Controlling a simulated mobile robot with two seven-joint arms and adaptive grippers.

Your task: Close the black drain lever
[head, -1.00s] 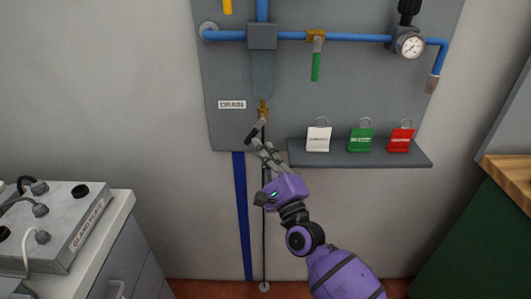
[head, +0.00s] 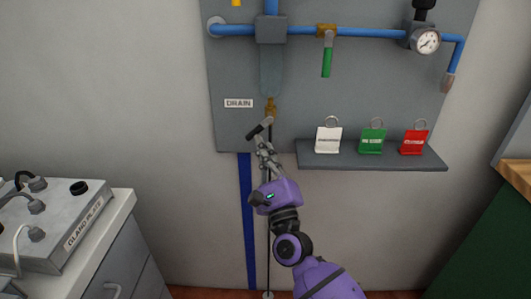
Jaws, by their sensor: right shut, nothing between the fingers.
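The black drain lever (head: 259,128) sits just under the brass drain valve (head: 271,105), right of the DRAIN label (head: 239,104). It slants down to the left from the valve. My right gripper (head: 261,143) is shut with nothing in it. Its fingertips are just below the lever; I cannot tell whether they touch it. The gripper points up, with its purple wrist below. My left gripper is not in view.
A shelf (head: 400,163) right of the gripper holds white (head: 327,140), green (head: 372,141) and red (head: 413,142) tags. A green-handled valve (head: 327,60) and a gauge (head: 427,41) are above. A thin line hangs from the drain behind my arm.

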